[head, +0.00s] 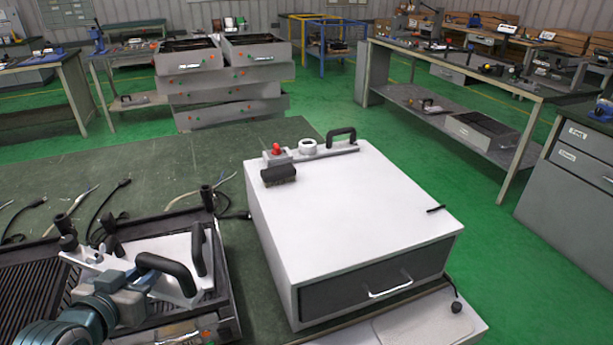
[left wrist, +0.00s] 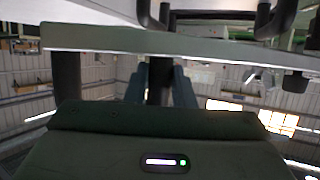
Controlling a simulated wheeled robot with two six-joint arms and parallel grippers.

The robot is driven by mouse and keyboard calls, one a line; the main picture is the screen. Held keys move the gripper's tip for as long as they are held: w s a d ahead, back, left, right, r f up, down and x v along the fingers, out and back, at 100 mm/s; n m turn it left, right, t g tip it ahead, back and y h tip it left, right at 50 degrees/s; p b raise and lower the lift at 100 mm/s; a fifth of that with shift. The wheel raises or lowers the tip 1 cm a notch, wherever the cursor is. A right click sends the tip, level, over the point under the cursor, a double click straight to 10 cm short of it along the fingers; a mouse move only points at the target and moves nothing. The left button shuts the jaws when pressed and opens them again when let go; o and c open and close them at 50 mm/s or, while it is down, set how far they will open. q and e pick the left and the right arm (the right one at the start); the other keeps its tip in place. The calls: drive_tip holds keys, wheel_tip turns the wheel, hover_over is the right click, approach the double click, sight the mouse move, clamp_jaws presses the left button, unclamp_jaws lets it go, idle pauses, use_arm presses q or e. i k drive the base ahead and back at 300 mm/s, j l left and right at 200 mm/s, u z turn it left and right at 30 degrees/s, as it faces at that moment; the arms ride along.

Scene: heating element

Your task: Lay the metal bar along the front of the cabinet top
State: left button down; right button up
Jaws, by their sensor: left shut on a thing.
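The cabinet (head: 345,205) has a white top and a dark drawer with a pale handle at its front. A pale metal bar (head: 113,264) with black fittings and a black curved handle at its right end is at the lower left, above the dark grill-like unit. My left gripper (head: 135,283) is shut on it from the near side. In the left wrist view the bar (left wrist: 130,45) runs across the upper part, with a dark post between my fingers (left wrist: 160,85). The exact grip is partly hidden. My right gripper is not in view.
A similar bar (head: 320,152) with a red knob and black handle lies along the cabinet top's back edge. A small dark hook (head: 436,209) lies near its right edge. The top's middle and front are clear. The ribbed unit (head: 228,325) stands left of the cabinet, cables behind it.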

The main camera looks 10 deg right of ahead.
sight(366, 222)
drive_tip(key=l+u, duration=0.45)
drive_tip(key=l, duration=3.95)
drive_tip(key=i, duration=0.05)
